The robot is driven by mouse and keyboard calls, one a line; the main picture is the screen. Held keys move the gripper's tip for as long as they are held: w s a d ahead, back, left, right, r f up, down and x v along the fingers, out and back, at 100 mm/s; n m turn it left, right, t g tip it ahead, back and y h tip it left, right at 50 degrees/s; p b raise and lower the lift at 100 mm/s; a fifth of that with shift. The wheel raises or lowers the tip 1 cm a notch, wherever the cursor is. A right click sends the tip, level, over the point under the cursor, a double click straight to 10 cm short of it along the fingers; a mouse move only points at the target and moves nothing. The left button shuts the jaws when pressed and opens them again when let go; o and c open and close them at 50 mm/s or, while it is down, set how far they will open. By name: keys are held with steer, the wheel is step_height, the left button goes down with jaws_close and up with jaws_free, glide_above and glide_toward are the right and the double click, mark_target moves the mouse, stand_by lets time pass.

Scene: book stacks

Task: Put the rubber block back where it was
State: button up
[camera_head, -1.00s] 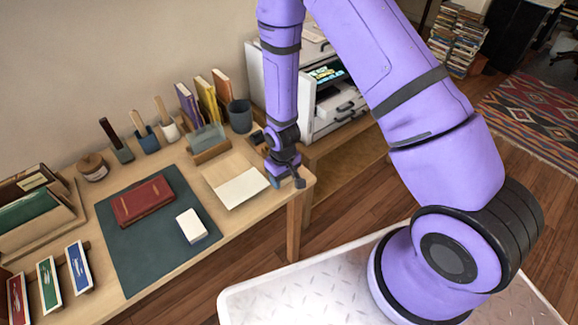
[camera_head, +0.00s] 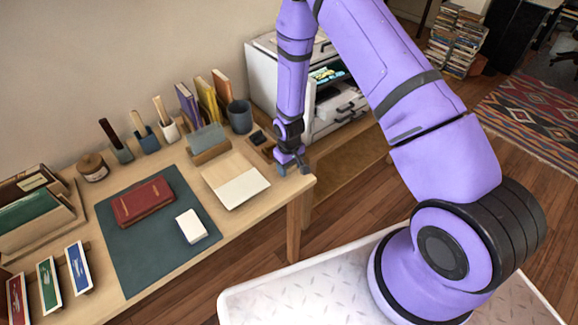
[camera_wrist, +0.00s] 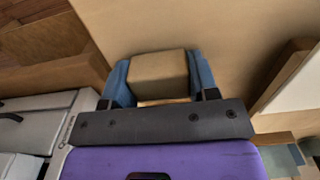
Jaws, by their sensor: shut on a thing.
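My gripper (camera_head: 293,169) is over the right end of the wooden desk, near its corner. In the wrist view my gripper (camera_wrist: 161,80) has its two blue fingers shut on a tan block (camera_wrist: 158,72), likely the rubber block. The block sits between the fingers with desk-coloured surface behind it. In the head view I cannot make out the block at the gripper, nor tell its height above the desk.
A small dark-topped tray (camera_head: 261,143) lies just left of my gripper. A paper pad (camera_head: 238,186), card holder (camera_head: 208,141), grey cup (camera_head: 240,116) and green mat (camera_head: 130,238) with a red book (camera_head: 143,201) and white block (camera_head: 191,226) are further left. A printer (camera_head: 330,110) stands behind right.

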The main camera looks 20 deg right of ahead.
steer(key=o, duration=1.2)
steer(key=shift+f, duration=0.1)
